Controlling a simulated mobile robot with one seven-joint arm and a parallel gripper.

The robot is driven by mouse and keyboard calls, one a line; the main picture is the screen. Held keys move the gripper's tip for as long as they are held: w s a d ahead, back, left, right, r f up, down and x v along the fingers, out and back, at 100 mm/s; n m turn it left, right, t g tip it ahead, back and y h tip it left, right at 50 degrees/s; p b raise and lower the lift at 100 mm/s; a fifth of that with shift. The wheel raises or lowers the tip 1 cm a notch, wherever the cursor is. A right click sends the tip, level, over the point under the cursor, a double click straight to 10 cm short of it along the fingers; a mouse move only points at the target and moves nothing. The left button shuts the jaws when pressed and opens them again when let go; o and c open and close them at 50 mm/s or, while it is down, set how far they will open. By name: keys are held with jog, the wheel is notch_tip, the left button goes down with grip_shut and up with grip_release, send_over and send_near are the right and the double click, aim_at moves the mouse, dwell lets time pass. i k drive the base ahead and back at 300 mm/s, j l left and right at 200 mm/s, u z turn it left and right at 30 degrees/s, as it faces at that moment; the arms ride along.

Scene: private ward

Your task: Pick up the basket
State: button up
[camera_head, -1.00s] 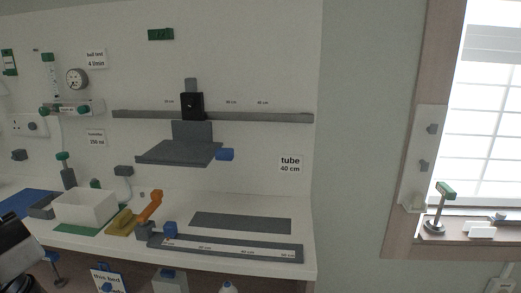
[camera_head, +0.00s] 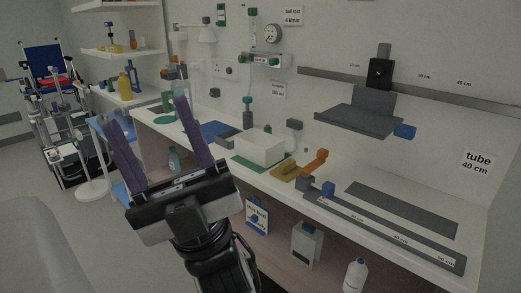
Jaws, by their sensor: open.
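A white open-topped box (camera_head: 262,149), the only basket-like thing I see, stands upright on a green mat (camera_head: 250,164) on the white counter. My gripper (camera_head: 146,124) is in the left half of the view, in front of the counter. Its two purple fingers point up and are spread wide apart, with nothing held between them. The gripper is to the left of the white box and apart from it. The inside bottom of the box is hidden by its near wall.
An orange-handled tool on a yellow base (camera_head: 288,171) lies right of the box. A grey ruled tray (camera_head: 385,230) lies along the counter's front. A grey shelf (camera_head: 357,121) juts from the wall. A blue mat (camera_head: 216,131) lies left. Bottles (camera_head: 355,275) stand below. A wheelchair (camera_head: 45,75) stands far left.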

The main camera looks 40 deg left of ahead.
aim_at(264, 149)
jog(key=u, duration=1.4)
jog(key=i+u, duration=0.25)
jog(key=u, duration=0.15)
jog(key=i+l+u, duration=0.2)
jog(key=u, duration=0.2)
jog(key=i+l, duration=0.45)
jog(key=i, duration=0.05)
